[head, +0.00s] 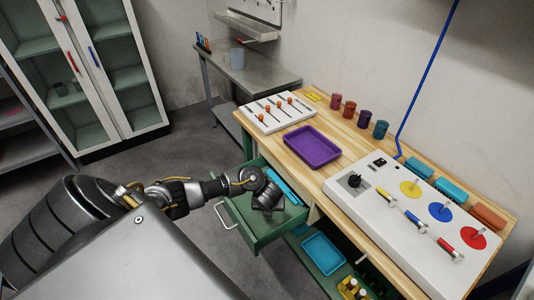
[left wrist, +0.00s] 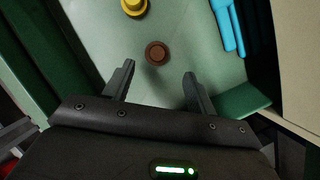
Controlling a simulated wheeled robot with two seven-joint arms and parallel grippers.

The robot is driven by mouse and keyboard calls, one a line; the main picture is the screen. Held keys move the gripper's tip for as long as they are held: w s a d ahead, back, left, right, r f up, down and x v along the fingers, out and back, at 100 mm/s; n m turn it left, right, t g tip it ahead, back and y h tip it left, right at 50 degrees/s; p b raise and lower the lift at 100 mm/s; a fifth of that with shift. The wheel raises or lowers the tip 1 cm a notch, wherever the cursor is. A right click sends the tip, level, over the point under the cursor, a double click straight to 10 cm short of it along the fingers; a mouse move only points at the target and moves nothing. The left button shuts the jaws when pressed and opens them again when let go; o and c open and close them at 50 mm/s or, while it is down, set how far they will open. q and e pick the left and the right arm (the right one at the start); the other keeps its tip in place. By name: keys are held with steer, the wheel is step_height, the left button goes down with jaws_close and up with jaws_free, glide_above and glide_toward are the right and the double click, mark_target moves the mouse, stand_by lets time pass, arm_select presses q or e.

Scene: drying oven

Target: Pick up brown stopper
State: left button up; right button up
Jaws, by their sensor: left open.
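The brown stopper (left wrist: 156,53) is a small round piece lying on the light green floor of the open drawer. It shows in the left wrist view just beyond the fingertips, between their lines. My left gripper (left wrist: 158,78) is open and empty, pointing down into the drawer. In the head view the left gripper (head: 268,198) is over the green drawer (head: 262,236), and the stopper is hidden there. My right gripper is not in view.
A yellow round piece (left wrist: 134,5) and a blue item (left wrist: 228,25) lie in the drawer near the stopper. The drawer walls are close around. The wooden table (head: 330,130) with a purple tray (head: 312,147) stands right of the drawer.

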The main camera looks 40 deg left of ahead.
arm_select(q)
steer(key=x, duration=0.2)
steer(key=b+x, duration=0.1)
steer(key=x, duration=0.1)
steer(key=shift+w+a+f, duration=0.15)
steer(key=shift+a+f, duration=0.1)
steer(key=shift+a, duration=0.2)
steer(key=c, duration=1.1)
